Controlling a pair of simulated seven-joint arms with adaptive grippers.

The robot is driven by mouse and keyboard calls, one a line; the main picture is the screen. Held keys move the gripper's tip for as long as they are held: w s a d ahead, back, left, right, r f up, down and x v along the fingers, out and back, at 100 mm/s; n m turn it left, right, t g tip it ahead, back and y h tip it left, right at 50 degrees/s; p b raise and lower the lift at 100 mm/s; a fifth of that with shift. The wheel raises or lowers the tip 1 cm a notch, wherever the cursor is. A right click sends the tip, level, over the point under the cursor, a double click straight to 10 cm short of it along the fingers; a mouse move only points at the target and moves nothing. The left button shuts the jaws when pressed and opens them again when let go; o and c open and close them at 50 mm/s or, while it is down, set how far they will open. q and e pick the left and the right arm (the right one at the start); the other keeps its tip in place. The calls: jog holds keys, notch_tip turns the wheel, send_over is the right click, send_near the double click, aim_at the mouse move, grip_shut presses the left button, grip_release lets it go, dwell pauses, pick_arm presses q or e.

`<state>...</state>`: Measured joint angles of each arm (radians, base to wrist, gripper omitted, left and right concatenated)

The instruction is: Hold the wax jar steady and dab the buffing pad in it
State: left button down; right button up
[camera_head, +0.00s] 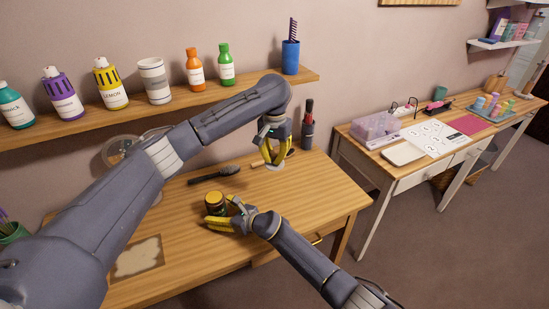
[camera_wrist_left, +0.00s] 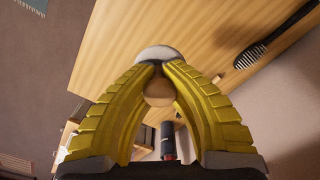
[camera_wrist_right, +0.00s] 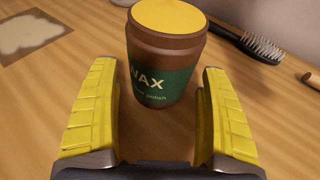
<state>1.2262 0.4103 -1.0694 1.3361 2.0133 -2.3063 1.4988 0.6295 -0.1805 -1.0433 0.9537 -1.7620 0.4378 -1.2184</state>
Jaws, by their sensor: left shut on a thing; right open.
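The wax jar (camera_head: 215,199) stands upright on the wooden dressing table (camera_head: 316,200). In the right wrist view the jar (camera_wrist_right: 166,60) is brown with a green WAX label and a yellow top. My right gripper (camera_head: 224,216) is open; its fingers (camera_wrist_right: 160,90) lie on either side of the jar's near part, with gaps on both sides. My left gripper (camera_head: 276,150) is shut on the buffing pad (camera_head: 276,168), up and to the right of the jar. In the left wrist view the pad's pale disc (camera_wrist_left: 160,52) lies beyond the fingertips (camera_wrist_left: 158,68), its wooden knob between the fingers.
A black hairbrush (camera_head: 213,175) lies behind the jar. A dark, red-topped bottle (camera_head: 307,132) stands at the table's back right. A stained mat (camera_head: 138,258) lies at front left. A shelf (camera_head: 185,97) with bottles runs above. A second table (camera_head: 400,174) stands to the right.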

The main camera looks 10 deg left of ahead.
jog(key=shift+w+a+f, duration=0.1)
jog(key=shift+a, duration=0.25)
jog(key=c, duration=0.8)
